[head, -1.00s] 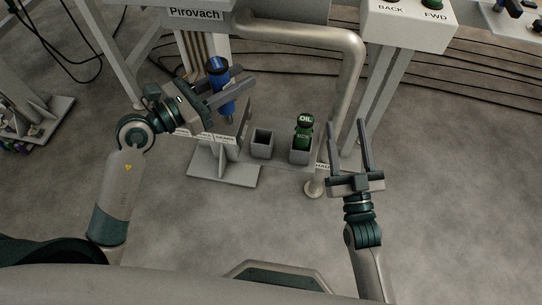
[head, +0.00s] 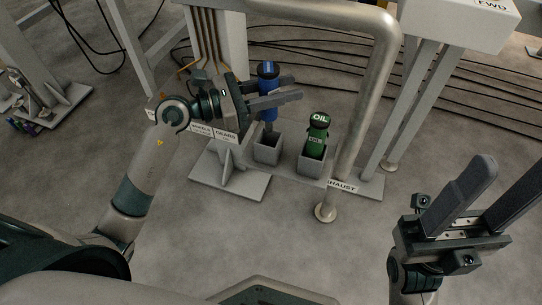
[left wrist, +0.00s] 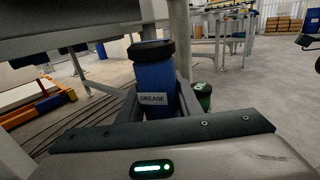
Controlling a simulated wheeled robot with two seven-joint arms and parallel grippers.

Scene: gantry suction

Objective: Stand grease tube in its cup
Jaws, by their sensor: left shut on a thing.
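The blue grease tube (head: 267,78) with a dark cap is upright between the fingers of my left gripper (head: 287,91), which is shut on it. In the left wrist view the tube (left wrist: 153,82) shows its GREASE label. Its lower end is just over the left grey square cup (head: 268,154). I cannot tell whether the tip is inside the cup's mouth. My right gripper (head: 512,184) is open and empty at the right, well away from the cups.
A green OIL bottle (head: 317,136) stands in the right grey cup (head: 311,166), close beside the left one. A thick bent pipe (head: 364,100) rises just right of the cups. The floor in front is clear.

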